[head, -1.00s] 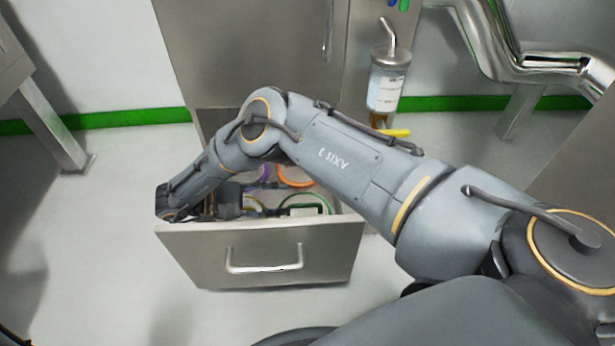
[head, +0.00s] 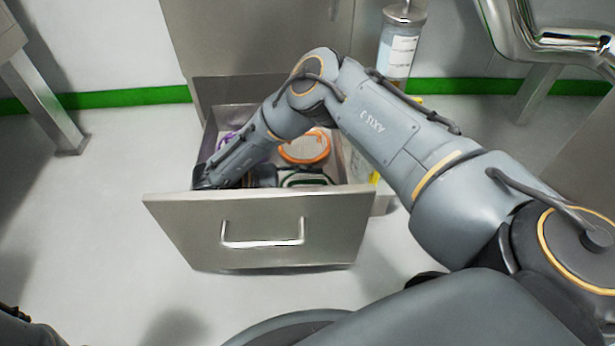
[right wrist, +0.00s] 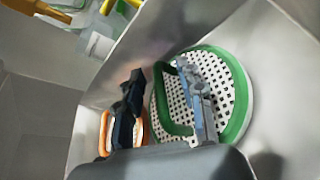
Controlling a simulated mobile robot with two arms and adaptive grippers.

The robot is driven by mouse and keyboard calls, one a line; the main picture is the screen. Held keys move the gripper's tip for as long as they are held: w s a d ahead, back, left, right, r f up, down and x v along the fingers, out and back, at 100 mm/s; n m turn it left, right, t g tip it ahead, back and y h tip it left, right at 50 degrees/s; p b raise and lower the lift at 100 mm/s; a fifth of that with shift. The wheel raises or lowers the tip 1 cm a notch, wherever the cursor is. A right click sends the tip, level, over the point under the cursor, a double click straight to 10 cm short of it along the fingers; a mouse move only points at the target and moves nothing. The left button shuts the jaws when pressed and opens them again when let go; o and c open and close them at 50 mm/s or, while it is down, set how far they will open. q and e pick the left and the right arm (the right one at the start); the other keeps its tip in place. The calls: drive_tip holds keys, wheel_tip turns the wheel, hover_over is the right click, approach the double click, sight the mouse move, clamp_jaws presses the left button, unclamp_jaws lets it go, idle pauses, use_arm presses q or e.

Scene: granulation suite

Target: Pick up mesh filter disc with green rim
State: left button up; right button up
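The mesh filter disc with a green rim (right wrist: 238,88) lies in the open drawer, its white perforated face showing in the right wrist view. A green loop rises over its left side. Its green rim also shows in the head view (head: 308,171), partly hidden by the drawer front. My right gripper (right wrist: 162,72) is open, with its fingers apart. One finger crosses over the disc's mesh, the other is left of the disc, and the green loop lies between them. Whether a finger touches the disc I cannot tell. In the head view my right arm reaches down into the drawer.
An orange-rimmed disc (head: 305,147) and a purple-rimmed item (head: 228,140) share the drawer. The steel drawer front (head: 260,230) stands close in front of my wrist. A clear bottle (head: 399,50) stands behind, to the right. The floor at left is clear.

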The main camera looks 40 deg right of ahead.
drive_tip(key=shift+d, duration=0.1)
drive_tip(key=shift+c, duration=0.2)
clamp_jaws()
